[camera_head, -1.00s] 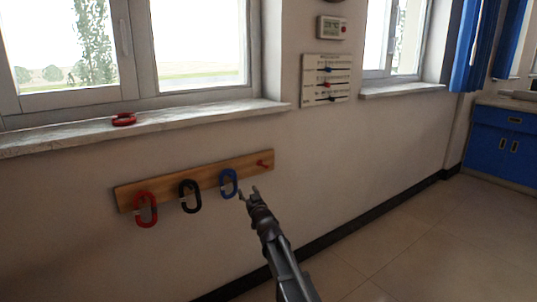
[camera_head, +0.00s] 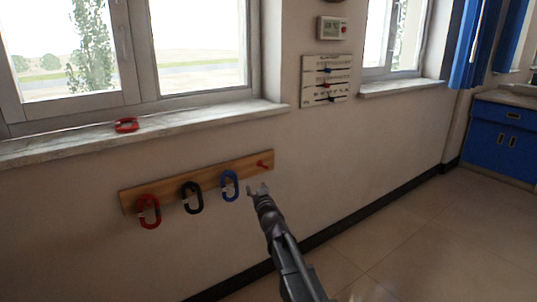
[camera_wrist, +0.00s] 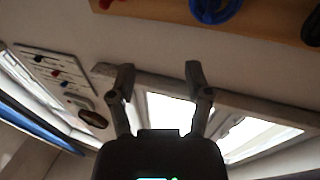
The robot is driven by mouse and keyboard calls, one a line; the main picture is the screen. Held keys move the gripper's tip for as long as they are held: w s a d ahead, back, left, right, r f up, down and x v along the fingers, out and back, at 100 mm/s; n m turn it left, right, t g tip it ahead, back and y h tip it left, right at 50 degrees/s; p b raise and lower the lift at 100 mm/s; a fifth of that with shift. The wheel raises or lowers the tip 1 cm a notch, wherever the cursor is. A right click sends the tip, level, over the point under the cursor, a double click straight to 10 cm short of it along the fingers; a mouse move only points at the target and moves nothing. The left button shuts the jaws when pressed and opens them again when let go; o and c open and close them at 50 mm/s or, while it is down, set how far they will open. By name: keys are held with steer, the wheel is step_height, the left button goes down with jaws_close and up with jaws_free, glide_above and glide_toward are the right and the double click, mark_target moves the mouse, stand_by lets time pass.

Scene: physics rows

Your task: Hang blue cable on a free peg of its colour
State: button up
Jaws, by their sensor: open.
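The blue cable (camera_head: 229,186) is a coiled loop hanging on the wooden peg board (camera_head: 248,168), right of the black and red loops. In the wrist view part of the blue cable (camera_wrist: 214,8) shows at the top edge, cut off by the frame. The rightmost peg (camera_head: 262,165) is red and bare. My gripper (camera_head: 258,188) is open and empty, just right of the blue cable and below the red peg. Its spread fingers (camera_wrist: 158,68) have nothing between them in the wrist view. The pegs behind the hanging loops are hidden.
A black loop (camera_head: 192,197) and a red loop (camera_head: 149,211) hang on the board's left part. Another red loop (camera_head: 126,125) lies on the windowsill (camera_head: 200,125) above. A panel with sliders (camera_head: 326,82) is on the wall.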

steer(key=s+d+r+m+g+h+p, duration=0.1)
steer(key=s+d+r+g+h+p, duration=0.1)
steer(key=r+p, duration=0.5)
steer(key=s+d+r+m+g+h+p, duration=0.2)
steer(key=s+r+g+h+p, duration=0.3)
steer(key=p, duration=1.5)
step_height(320, 180, up, 3)
steer(key=shift+s+d+r, duration=0.2)
steer(key=shift+s, duration=0.7)
steer(key=shift+g, duration=0.3)
stand_by(0.3)
steer(key=s+d+r+g+p, duration=0.1)
steer(key=s+d+g+p, duration=0.4)
steer(key=s+d, duration=0.3)
steer(key=s+d+r+m+g+y+p, duration=0.1)
steer(key=s+d+g+p, duration=0.4)
steer(key=s, duration=1.1)
steer(key=d+r+p, duration=0.1)
steer(key=d, duration=0.2)
steer(key=shift+s+r+y, duration=0.15)
steer(key=shift+y, duration=0.15)
stand_by(0.6)
